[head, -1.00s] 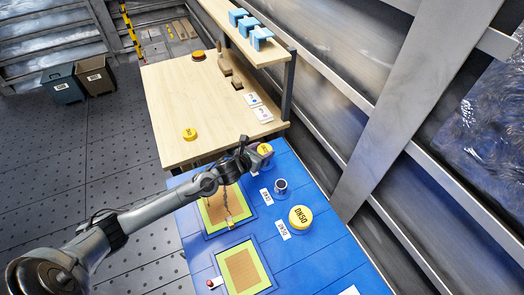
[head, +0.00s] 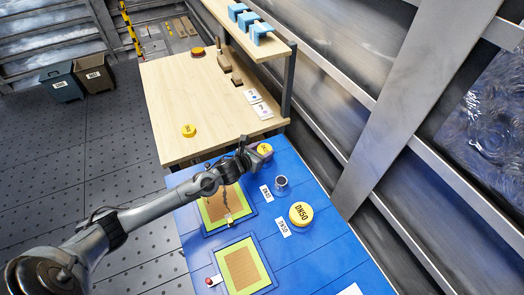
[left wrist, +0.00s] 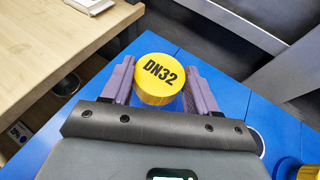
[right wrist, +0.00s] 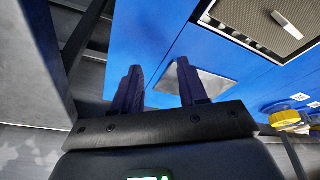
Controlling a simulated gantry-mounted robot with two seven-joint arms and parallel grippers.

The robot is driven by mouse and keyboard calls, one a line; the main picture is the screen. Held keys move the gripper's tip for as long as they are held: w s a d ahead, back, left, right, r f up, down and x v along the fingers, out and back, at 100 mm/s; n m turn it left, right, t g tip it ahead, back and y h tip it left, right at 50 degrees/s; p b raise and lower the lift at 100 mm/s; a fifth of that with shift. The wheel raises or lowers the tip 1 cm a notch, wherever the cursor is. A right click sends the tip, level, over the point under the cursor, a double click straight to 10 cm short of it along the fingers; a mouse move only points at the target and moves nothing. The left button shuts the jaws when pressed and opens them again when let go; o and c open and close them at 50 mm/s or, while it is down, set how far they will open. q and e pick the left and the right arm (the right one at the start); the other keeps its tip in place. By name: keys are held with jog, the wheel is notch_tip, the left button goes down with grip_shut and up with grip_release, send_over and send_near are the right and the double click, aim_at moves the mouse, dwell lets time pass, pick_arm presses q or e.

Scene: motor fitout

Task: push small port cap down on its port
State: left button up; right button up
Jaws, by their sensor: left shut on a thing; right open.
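The yellow cap marked DN32 (left wrist: 158,78) sits between the two fingers of my left gripper (left wrist: 160,88), which is shut on it. In the head view the cap (head: 265,149) is at the far end of the blue table, with my left gripper (head: 252,157) at its near left side. Its lettered top faces up and looks level. The port under it is hidden, so I cannot tell how far down the cap sits. My right gripper (right wrist: 158,72) is open and empty in the right wrist view, and out of the head view.
An uncapped grey port (head: 280,184) and a large yellow DN50 cap (head: 301,214) stand nearer on the blue table. Another yellow cap (head: 189,130) lies on the wooden bench (head: 165,95). Framed panels (head: 243,268) lie left of the ports. A shelf (head: 225,28) overhangs the bench's right side.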

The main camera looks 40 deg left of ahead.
pick_arm(q)
jog(key=shift+f+b, duration=0.65)
jog(key=shift+f, duration=0.3)
pick_arm(e)
jog(key=shift+d+f, duration=0.1)
jog(key=shift+f, duration=0.55)
dwell(0.9)
pick_arm(q)
jog(key=shift+f, duration=0.25)
pick_arm(e)
jog(key=shift+f, duration=0.15)
dwell(0.6)
pick_arm(q)
jog(key=o, duration=1.1)
